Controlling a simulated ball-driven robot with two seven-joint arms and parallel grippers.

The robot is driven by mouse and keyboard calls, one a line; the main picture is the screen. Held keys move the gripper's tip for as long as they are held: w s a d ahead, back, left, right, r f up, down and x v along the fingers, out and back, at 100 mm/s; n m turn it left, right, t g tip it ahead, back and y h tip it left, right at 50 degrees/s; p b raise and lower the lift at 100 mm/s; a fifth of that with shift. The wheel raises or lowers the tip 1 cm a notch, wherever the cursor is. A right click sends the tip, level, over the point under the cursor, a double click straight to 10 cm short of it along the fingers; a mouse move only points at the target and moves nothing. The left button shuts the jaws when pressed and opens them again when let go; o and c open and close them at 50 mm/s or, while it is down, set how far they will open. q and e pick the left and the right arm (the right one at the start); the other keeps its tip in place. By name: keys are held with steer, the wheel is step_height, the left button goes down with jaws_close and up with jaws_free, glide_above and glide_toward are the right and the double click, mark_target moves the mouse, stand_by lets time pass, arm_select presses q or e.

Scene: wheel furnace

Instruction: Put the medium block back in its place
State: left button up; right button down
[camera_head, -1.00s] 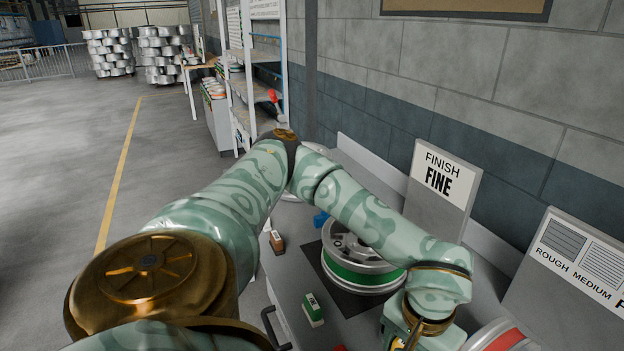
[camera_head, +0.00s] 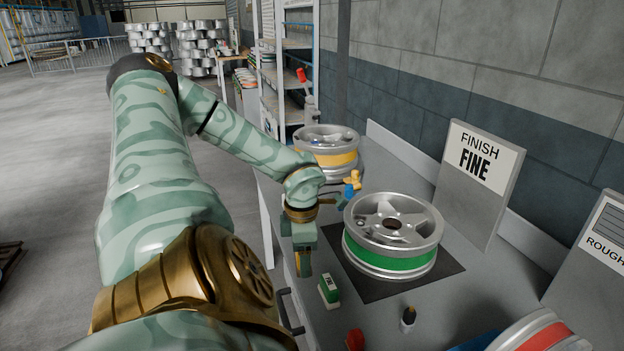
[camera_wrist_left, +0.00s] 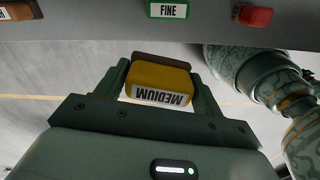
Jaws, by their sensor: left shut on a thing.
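The medium block is yellow with a brown top and a white MEDIUM label. It is between the fingers of my left gripper in the left wrist view (camera_wrist_left: 160,82), and a sliver of it shows in the head view (camera_head: 303,263). My left gripper (camera_head: 304,265) is shut on it at the bench's front edge, left of the green FINE block (camera_head: 329,290). In the wrist view, floor shows behind the held block. The FINE block also shows there (camera_wrist_left: 168,10), between a brown block (camera_wrist_left: 18,11) and a red block (camera_wrist_left: 254,16). My right gripper is not in view.
A wheel with a green band (camera_head: 392,235) lies on a dark mat (camera_head: 375,289) right of my gripper. A yellow-banded wheel (camera_head: 328,147) stands farther back, a red-banded one (camera_head: 540,335) at front right. A FINISH FINE sign (camera_head: 477,180) stands behind.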

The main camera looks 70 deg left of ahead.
arm_select(q)
steer(key=shift+w+a+r+n, duration=0.25)
steer(key=shift+w+a+n, duration=0.15)
steer(key=shift+n, duration=0.6)
steer(key=w+a+f+b, duration=0.1)
steer(key=w+a+f, duration=0.1)
steer(key=a+f, duration=0.1)
steer(key=w+a+f+b, duration=0.1)
steer(key=a+f+b, duration=0.1)
steer(key=a, duration=0.3)
steer(key=w+a+f+b, duration=0.1)
steer(key=w+a+f, duration=0.1)
steer(key=a+f, duration=0.1)
steer(key=shift+w+a+f, duration=0.35)
steer(key=shift+a+f, duration=0.05)
steer(key=shift+f, duration=0.15)
steer(key=shift+a+f, duration=0.15)
steer(key=f+b, duration=0.2)
steer(key=f, duration=0.1)
steer(key=shift+a+f, duration=0.2)
steer(key=shift+w+f, duration=0.1)
steer(key=shift+c, duration=0.4)
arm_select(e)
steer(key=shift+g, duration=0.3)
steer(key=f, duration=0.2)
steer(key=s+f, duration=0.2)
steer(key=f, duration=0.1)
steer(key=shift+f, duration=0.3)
